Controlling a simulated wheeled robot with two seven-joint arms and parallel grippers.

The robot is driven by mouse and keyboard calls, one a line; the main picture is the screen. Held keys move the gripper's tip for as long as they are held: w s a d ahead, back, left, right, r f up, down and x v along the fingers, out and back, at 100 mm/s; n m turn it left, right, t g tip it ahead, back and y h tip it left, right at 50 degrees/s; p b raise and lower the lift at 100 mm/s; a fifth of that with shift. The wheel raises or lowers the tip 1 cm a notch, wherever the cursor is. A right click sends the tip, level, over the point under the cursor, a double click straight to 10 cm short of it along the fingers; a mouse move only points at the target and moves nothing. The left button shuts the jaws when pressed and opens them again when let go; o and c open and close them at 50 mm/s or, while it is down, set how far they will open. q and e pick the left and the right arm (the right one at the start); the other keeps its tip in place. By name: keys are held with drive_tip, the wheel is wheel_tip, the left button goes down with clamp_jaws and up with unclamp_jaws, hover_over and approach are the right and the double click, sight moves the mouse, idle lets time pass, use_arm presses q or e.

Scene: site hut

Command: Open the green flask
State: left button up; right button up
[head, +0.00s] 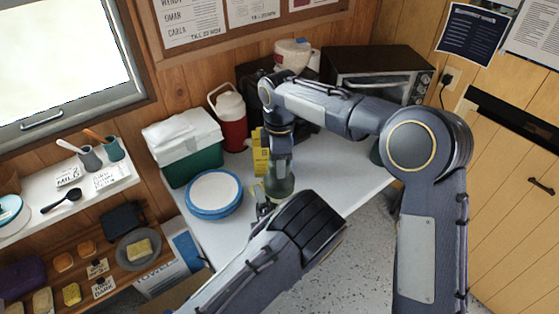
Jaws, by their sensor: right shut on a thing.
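The green flask (281,187) appears as a grey-green shape near the front edge of the white table (336,178). My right gripper (280,158) comes down over it from above and is shut on its upper part. The hand hides the flask's top, so I cannot tell whether the lid is on. My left gripper (262,194) is just left of the flask, low at the table's front edge. Its fingers are small and partly hidden by its own arm; I cannot tell whether they are open or touch the flask.
A yellow box (260,160) stands close behind the grippers. Blue-rimmed plates (214,192), a green cooler (184,145) and a red jug (231,118) are to the left. A toaster oven (375,70) stands at the back. A dark green thing (376,153) is partly hidden behind my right arm.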

drive_tip(key=shift+r, duration=0.9)
drive_tip(key=shift+r, duration=2)
use_arm(q)
drive_tip(key=o, duration=1.6)
drive_tip(key=shift+s, duration=0.1)
